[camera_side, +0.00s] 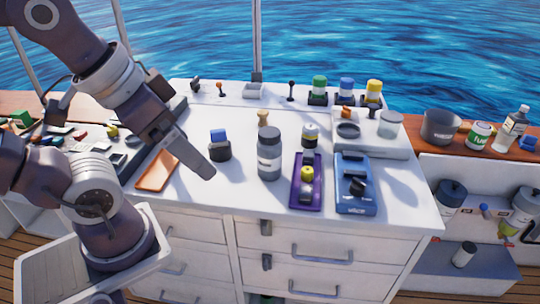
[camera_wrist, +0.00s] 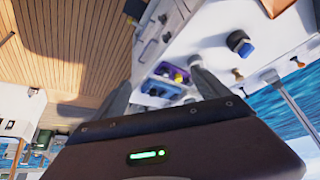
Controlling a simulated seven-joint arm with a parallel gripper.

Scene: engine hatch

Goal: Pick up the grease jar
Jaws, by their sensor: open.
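A grey jar with a dark lid and pale label (camera_side: 269,153) stands upright near the middle of the white worktop. It is probably the grease jar, but its label is too small to read. My gripper (camera_side: 207,172) points down to the right above the worktop, left of this jar and apart from it. In the side view one finger hides the other. In the wrist view my gripper (camera_wrist: 165,78) shows two spread fingers with nothing held between them. I cannot pick out the grey jar with certainty in the wrist view.
A dark pot with a blue block (camera_side: 220,145) stands just beyond my fingertips. An orange tray (camera_side: 157,170) lies left. A purple tray (camera_side: 298,194) and blue tray (camera_side: 366,205) lie right. The front worktop is clear.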

